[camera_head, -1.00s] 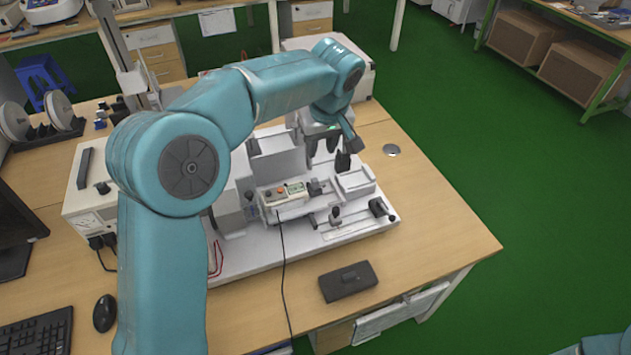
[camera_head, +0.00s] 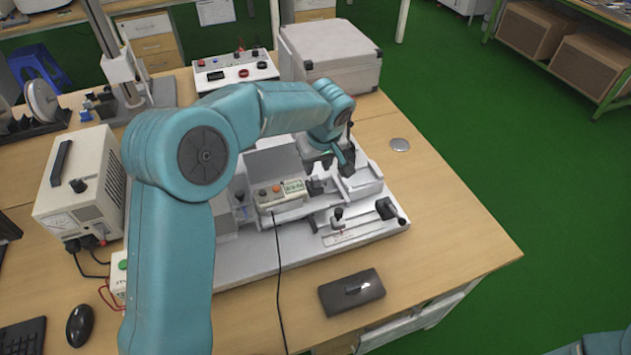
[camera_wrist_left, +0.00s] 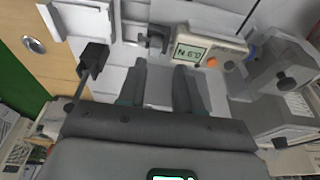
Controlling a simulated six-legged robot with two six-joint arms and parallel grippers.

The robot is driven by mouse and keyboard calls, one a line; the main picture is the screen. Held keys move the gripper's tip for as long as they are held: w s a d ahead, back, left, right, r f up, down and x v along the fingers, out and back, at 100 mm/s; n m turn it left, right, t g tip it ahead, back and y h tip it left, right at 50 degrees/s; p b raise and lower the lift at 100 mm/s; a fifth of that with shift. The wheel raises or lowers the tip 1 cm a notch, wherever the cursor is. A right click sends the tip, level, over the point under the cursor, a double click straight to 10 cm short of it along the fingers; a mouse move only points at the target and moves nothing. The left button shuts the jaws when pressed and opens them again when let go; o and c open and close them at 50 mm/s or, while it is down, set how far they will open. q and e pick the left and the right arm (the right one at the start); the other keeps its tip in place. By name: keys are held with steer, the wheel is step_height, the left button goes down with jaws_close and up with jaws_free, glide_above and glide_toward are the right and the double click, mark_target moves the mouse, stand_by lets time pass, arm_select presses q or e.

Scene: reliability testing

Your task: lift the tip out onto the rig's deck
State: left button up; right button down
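The white test rig (camera_head: 255,262) stands on the wooden table, with a small control panel (camera_head: 280,191) on its front. The panel's display also shows in the left wrist view (camera_wrist_left: 190,54). My left gripper (camera_head: 326,163) is low over the rig's right half, behind the panel, partly hidden by its own wrist. In the left wrist view my left gripper (camera_wrist_left: 165,80) has its fingers apart, with only pale rig surface visible between them. A black block (camera_wrist_left: 94,58) stands beside them. I cannot pick out the tip for certain. My right gripper is out of view.
A dark case (camera_head: 335,297) with a small shiny piece on it lies in front of the rig. A metal disc (camera_head: 400,145) lies on clear table to the right. A power supply (camera_head: 80,190) stands left and a grey case (camera_head: 345,55) behind.

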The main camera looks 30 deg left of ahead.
mark_target(315, 178)
arm_select(q)
steer(key=p+x, duration=0.1)
steer(key=x, duration=0.2)
steer(key=w+p+x, duration=0.1)
steer(key=x, duration=0.3)
steer(key=shift+w+a+f, duration=0.15)
steer(key=shift+w+a, duration=0.05)
steer(key=shift+d, duration=0.1)
steer(key=shift+s, duration=0.35)
steer(key=shift+w, duration=0.2)
jaws_close()
steer(key=shift+s, duration=0.1)
